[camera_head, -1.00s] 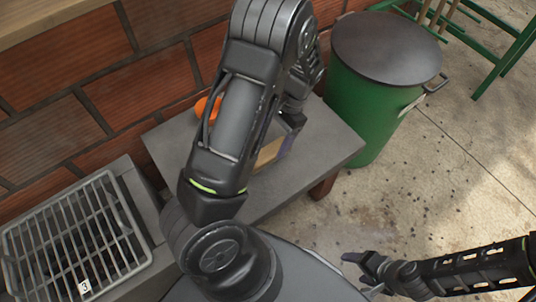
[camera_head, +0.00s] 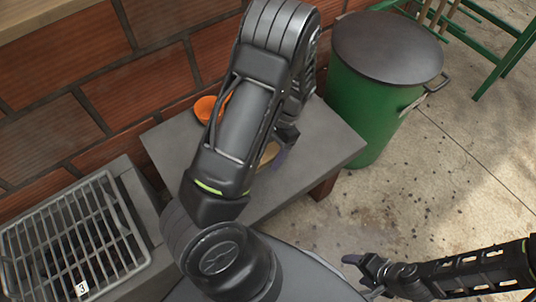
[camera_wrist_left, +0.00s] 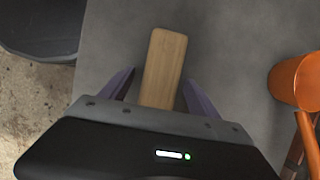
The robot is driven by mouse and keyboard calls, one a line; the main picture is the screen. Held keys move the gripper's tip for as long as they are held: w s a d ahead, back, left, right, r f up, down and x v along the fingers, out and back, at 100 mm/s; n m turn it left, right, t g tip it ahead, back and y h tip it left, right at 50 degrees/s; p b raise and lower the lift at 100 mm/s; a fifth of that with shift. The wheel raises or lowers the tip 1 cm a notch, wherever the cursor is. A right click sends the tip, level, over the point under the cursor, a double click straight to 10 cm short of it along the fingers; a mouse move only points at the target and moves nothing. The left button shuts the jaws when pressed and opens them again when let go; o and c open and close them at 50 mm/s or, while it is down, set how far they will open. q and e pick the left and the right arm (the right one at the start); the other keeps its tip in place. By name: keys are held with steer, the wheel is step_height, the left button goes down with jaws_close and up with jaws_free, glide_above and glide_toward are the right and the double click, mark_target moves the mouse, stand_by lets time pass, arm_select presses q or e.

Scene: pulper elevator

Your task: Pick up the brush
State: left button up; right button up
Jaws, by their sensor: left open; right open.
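The brush shows in the left wrist view as a light wooden block (camera_wrist_left: 165,62) on the grey table. In the head view only a small tan part of it (camera_head: 268,152) shows beside my left arm. My left gripper (camera_wrist_left: 159,80) is open, with one purple finger on each side of the block's near part and gaps between. Any bristles are hidden. In the head view my left gripper (camera_head: 276,158) is mostly hidden behind its arm. My right gripper (camera_head: 356,264) is open and empty over the floor at the lower right.
An orange vessel (camera_head: 206,109) stands on the grey table (camera_head: 325,150) near the brick wall; it also shows at the right of the wrist view (camera_wrist_left: 297,82). A green lidded drum (camera_head: 370,105) stands right of the table. A metal grate (camera_head: 75,240) lies at left.

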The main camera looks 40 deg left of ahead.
arm_select(q)
steer(key=c, duration=1.5)
